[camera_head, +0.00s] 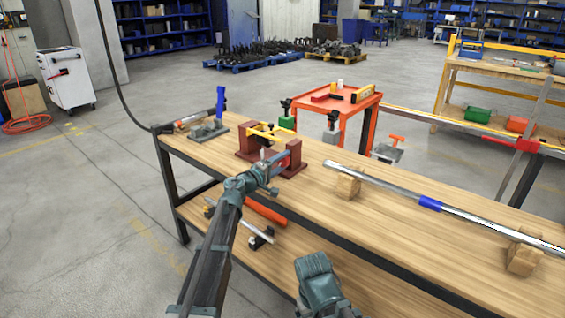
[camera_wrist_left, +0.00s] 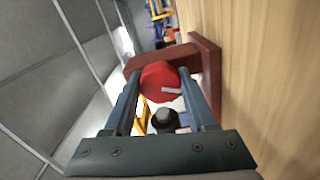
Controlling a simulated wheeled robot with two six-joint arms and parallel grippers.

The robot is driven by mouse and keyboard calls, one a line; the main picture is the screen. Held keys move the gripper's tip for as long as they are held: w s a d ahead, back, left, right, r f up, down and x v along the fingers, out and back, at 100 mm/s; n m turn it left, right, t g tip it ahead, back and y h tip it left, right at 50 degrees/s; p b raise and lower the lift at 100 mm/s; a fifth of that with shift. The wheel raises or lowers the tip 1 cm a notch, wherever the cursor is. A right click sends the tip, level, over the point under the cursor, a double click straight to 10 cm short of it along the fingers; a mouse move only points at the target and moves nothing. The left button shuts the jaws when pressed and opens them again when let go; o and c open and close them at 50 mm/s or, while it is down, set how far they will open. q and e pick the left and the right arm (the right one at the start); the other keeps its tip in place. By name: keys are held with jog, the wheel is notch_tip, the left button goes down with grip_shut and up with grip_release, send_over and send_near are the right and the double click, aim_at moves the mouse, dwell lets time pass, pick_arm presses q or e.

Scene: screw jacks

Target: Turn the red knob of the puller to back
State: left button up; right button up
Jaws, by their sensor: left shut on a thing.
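The puller, a dark red frame (camera_head: 292,160) with a yellow bar across it, stands on the workbench in the head view. My left gripper (camera_head: 268,172) is at the puller's near side. In the left wrist view its two fingers (camera_wrist_left: 161,95) lie on either side of the knob, shut on it. The knob is hard to make out in the head view. Part of my right arm shows at the bottom of the head view; its fingertips are not visible.
The bench (camera_head: 400,215) carries a long metal bar (camera_head: 430,203) on wooden blocks to the right. A fixture with a blue handle (camera_head: 220,102) stands at the left end. Behind is an orange cart (camera_head: 320,104). Bare bench top lies right of the puller.

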pick_arm(q)
jog(key=shift+s, duration=0.15)
jog(key=o, duration=1.4)
jog(key=v, duration=1.3)
jog(key=shift+s+a, duration=0.25)
